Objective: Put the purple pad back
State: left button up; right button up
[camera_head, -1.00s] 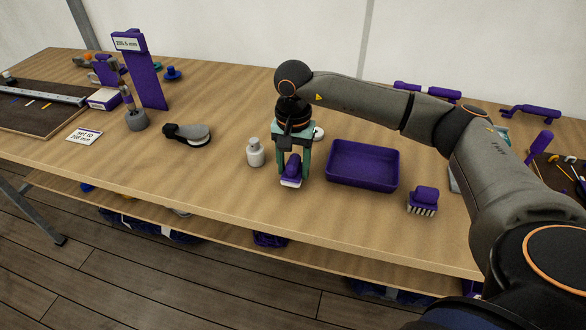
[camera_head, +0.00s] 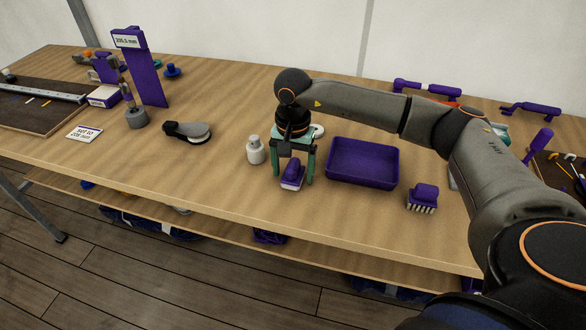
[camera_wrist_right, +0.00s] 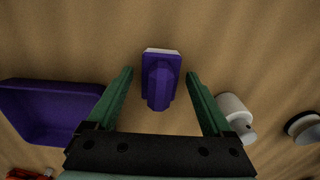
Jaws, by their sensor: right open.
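The purple pad (camera_head: 292,173), a purple grip on a pale base, stands on the bench between the white bottle and the purple tray. My right gripper (camera_head: 293,181) is open above and around it, pointing down. In the right wrist view the pad (camera_wrist_right: 160,82) lies between the two green fingers (camera_wrist_right: 159,74), with a gap on each side. My left gripper is not in view.
The purple tray (camera_head: 362,142) stands close to the right of the gripper. A white bottle (camera_head: 255,150) is close on its left. A purple brush (camera_head: 423,197) is further right. A dark grey tool (camera_head: 187,132) lies further left. The front bench edge is clear.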

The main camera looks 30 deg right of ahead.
aim_at(293, 163)
jog(key=shift+r, duration=0.1)
notch_tip(293, 163, up, 12)
jog(key=shift+b, duration=0.45)
